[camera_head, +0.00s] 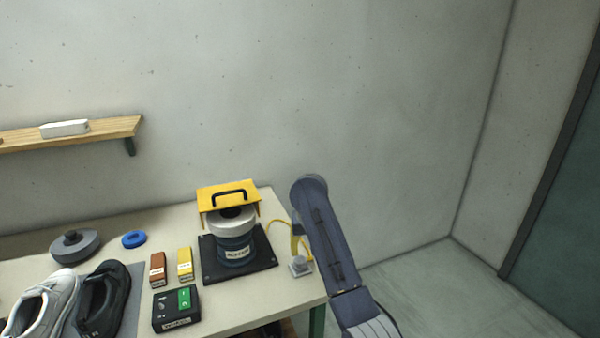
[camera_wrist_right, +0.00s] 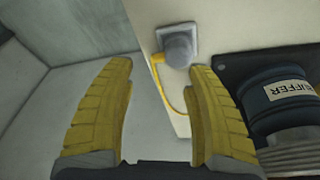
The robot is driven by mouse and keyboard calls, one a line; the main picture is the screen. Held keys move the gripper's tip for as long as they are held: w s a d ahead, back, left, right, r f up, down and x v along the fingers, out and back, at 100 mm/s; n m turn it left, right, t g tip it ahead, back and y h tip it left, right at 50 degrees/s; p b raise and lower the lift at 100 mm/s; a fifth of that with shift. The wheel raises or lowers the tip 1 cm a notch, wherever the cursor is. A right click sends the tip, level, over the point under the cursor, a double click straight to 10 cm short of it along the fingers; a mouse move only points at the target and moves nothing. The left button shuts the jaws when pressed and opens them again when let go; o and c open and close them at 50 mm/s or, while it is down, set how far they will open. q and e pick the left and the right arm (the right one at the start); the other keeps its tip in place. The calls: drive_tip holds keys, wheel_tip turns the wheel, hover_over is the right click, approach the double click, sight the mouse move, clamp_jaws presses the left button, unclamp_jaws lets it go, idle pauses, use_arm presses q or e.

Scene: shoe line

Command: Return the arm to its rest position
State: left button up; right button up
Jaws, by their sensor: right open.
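My right arm (camera_head: 330,245) is in the head view beside the right end of the table, its forearm reaching up from the lower right. My right gripper (camera_head: 298,240) is partly hidden behind the arm, with a yellow finger showing near the table's right edge. In the right wrist view the two yellow fingers (camera_wrist_right: 162,72) are spread apart with nothing between them. A grey knob on a square plate (camera_wrist_right: 178,47) shows beyond the fingertips; it also shows in the head view (camera_head: 300,265). My left gripper is in neither view.
Shoes (camera_head: 108,298), a green-buttoned box (camera_head: 178,311) and small boxes (camera_head: 184,262) stand to the left. Floor (camera_head: 440,290) is clear at right.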

drive_tip(key=w+d+f+m+h, duration=0.1)
drive_tip(key=d+f+m+h, duration=0.1)
drive_tip(key=d+f, duration=0.5)
drive_tip(key=w+d+f+m+h, duration=0.1)
drive_tip(key=d+f+m, duration=0.1)
drive_tip(key=d+f, duration=0.5)
drive_tip(key=s+d+f+n, duration=0.1)
drive_tip(key=s+d+f, duration=0.1)
drive_tip(key=s+f, duration=0.5)
drive_tip(key=s+d+f+y, duration=0.1)
drive_tip(key=s+d+f, duration=0.1)
drive_tip(key=f, duration=0.9)
drive_tip(key=s+d+f+n, duration=0.1)
drive_tip(key=s+d+f, duration=0.1)
drive_tip(key=s+f, duration=0.45)
drive_tip(key=s+d+f+n+g+y, duration=0.1)
drive_tip(key=s+f+n, duration=0.1)
drive_tip(key=s+f, duration=2.05)
drive_tip(key=s+f+n, duration=0.1)
drive_tip(key=s+f, duration=0.1)
drive_tip(key=s, duration=0.8)
drive_tip(key=s+d+f+n, duration=0.1)
drive_tip(key=s+f, duration=0.2)
drive_tip(key=s, duration=0.8)
drive_tip(key=s+d+f+n+y, duration=0.1)
drive_tip(key=s+f, duration=0.2)
drive_tip(key=s, duration=0.8)
drive_tip(key=shift+g, duration=0.3)
